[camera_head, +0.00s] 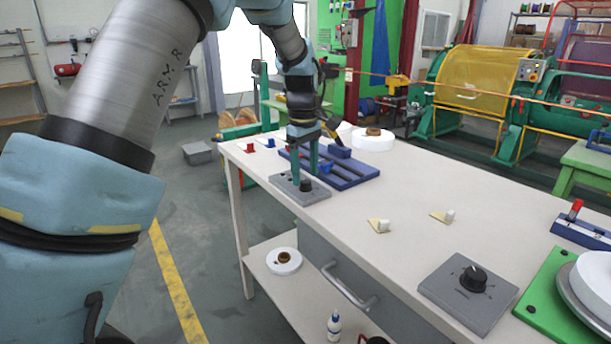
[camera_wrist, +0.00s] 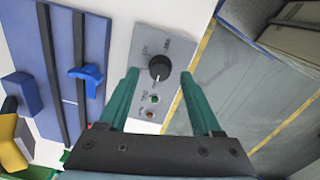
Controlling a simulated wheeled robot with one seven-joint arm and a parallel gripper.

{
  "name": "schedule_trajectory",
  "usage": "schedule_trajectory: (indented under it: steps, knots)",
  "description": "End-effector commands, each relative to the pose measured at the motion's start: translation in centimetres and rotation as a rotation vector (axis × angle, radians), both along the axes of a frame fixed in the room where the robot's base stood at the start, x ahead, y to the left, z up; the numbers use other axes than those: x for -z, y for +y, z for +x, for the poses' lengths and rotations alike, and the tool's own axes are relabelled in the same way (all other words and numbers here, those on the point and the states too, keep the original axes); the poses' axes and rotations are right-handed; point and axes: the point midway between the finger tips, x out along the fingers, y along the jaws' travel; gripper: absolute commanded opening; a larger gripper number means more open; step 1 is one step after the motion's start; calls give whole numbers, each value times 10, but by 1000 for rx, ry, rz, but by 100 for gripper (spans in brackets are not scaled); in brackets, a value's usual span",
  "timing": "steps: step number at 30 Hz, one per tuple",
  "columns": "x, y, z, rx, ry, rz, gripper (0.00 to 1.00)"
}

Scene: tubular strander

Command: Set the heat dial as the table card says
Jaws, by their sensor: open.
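A black dial knob (camera_head: 306,186) stands on a small grey panel (camera_head: 290,189) at the table's far left corner. My gripper (camera_head: 305,174) is open, pointing down over the panel. Its green fingers (camera_wrist: 160,76) show on either side of the knob, apart from it in that view. A second black dial (camera_head: 473,279) sits on a grey plate near the front. No readable card shows.
A blue slotted tray (camera_head: 345,178) lies beside the panel, with a blue piece (camera_wrist: 84,76) on it. The middle of the table is mostly clear.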

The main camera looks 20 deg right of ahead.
Motion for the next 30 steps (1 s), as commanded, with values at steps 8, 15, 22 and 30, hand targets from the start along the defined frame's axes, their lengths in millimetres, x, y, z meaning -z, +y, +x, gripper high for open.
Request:
schedule_trajectory:
  steps: [8, 15, 22, 30]
  knots:
    - [19, -1, 0, 0, 0, 0, 66]
    - [20, -1, 0, 0, 0, 0, 66]
    - [19, -1, 0, 0, 0, 0, 40]
    - [19, -1, 0, 0, 0, 0, 10]
